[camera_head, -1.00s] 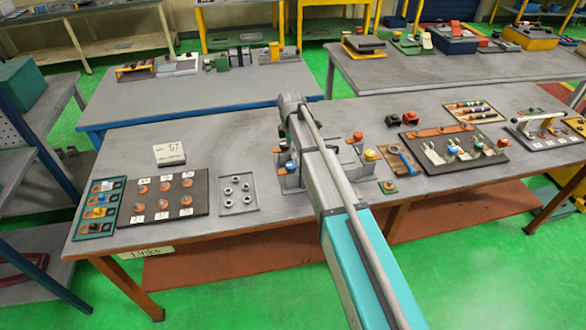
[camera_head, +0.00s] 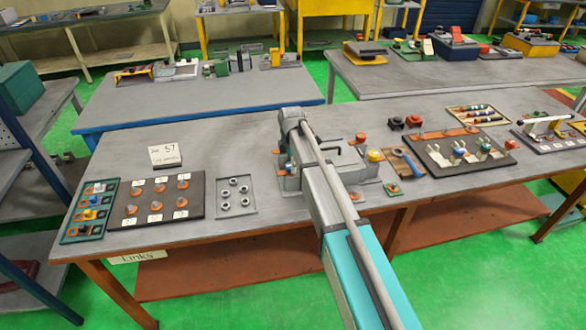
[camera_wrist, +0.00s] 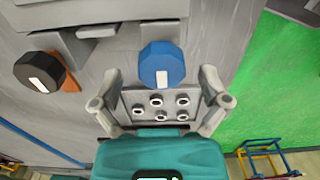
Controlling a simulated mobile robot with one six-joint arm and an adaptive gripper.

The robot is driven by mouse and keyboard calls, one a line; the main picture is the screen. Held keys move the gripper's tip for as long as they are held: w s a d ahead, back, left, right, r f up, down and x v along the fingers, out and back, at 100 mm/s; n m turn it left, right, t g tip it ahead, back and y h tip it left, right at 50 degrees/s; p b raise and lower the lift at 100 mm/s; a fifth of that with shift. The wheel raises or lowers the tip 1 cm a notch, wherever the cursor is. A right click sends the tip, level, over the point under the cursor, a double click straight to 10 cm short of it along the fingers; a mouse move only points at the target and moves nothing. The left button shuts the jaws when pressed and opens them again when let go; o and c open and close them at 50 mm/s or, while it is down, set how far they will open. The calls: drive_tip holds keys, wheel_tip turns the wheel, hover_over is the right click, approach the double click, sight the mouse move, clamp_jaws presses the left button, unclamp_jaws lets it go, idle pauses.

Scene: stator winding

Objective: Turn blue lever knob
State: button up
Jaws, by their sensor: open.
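The blue lever knob (camera_wrist: 161,65) is a faceted round knob with a white mark that runs nearly upright in the wrist view. My gripper (camera_wrist: 153,88) is open, with one finger to the left and one to the right of the knob's lower part. The knob lies just beyond the fingertips, and I see no finger touching it. In the head view my arm covers most of the fixture (camera_head: 290,184) on the bench, and my fingers cannot be made out there.
A black knob (camera_wrist: 38,72) with an orange part sits left of the blue one. A nut plate (camera_head: 236,196) lies left of the fixture. A yellow knob (camera_head: 375,155) and a blue-handled tool (camera_head: 408,162) lie to the right.

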drive_tip(key=shift+f, duration=0.25)
drive_tip(key=c, duration=1.1)
